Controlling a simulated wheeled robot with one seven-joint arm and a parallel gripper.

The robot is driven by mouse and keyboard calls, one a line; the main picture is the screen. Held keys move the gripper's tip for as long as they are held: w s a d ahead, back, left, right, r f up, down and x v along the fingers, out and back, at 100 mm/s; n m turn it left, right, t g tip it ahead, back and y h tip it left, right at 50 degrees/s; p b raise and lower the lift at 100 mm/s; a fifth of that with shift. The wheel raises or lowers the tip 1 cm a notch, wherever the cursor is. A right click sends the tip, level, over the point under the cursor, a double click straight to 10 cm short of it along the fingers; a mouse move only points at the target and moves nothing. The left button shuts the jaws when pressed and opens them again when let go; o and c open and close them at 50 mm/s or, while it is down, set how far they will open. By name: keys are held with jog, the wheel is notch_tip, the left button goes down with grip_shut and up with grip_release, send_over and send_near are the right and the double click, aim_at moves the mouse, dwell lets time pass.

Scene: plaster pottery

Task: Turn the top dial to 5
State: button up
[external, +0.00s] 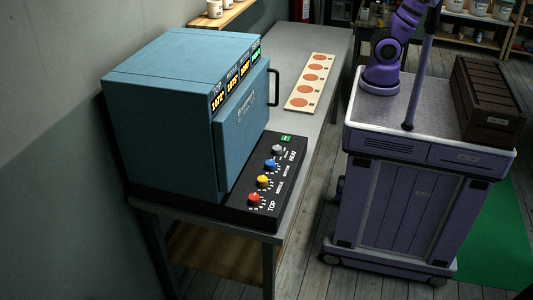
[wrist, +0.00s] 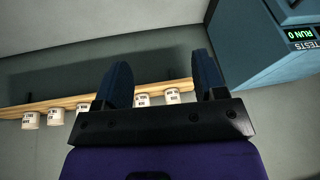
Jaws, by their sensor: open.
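The blue kiln (external: 165,105) stands on the grey bench, with a black control panel (external: 240,212) in front of it. The red dial (external: 254,198) is labelled TOP and is the nearest in a row with a yellow dial (external: 263,181), a blue dial (external: 270,164) and a grey dial (external: 278,150). The dial's exact setting is too small to read. In the wrist view my gripper (wrist: 162,85) is open and empty, facing the wall shelf. A corner of the kiln (wrist: 285,50) shows at upper right there. The gripper is outside the external view.
A wooden shelf (wrist: 65,104) with several white pots is on the wall. A pale board with orange circles (external: 309,84) lies on the bench (external: 330,48) beyond the kiln. A dark crate (external: 490,100) sits on my base at right. Floor shows between bench and base.

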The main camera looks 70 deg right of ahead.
jog(key=w+a+r+n+g, duration=0.15)
jog(key=w+a, duration=0.25)
jog(key=a, duration=0.5)
jog(key=w+a+n+g+y, duration=0.15)
jog(key=w+a, duration=0.25)
jog(key=a, duration=0.5)
jog(key=w+a+n+g, duration=0.15)
jog(key=w+a, duration=0.25)
jog(key=a, duration=0.5)
jog(key=n+h, duration=0.3)
jog(key=n, duration=1.4)
send_over(254, 196)
notch_tip(254, 196, down, 36)
jog(key=shift+m+t, duration=0.25)
jog(key=shift+t, duration=0.2)
notch_tip(254, 196, down, 10)
jog(key=shift+a+f, duration=0.1)
jog(key=shift+c, duration=0.2)
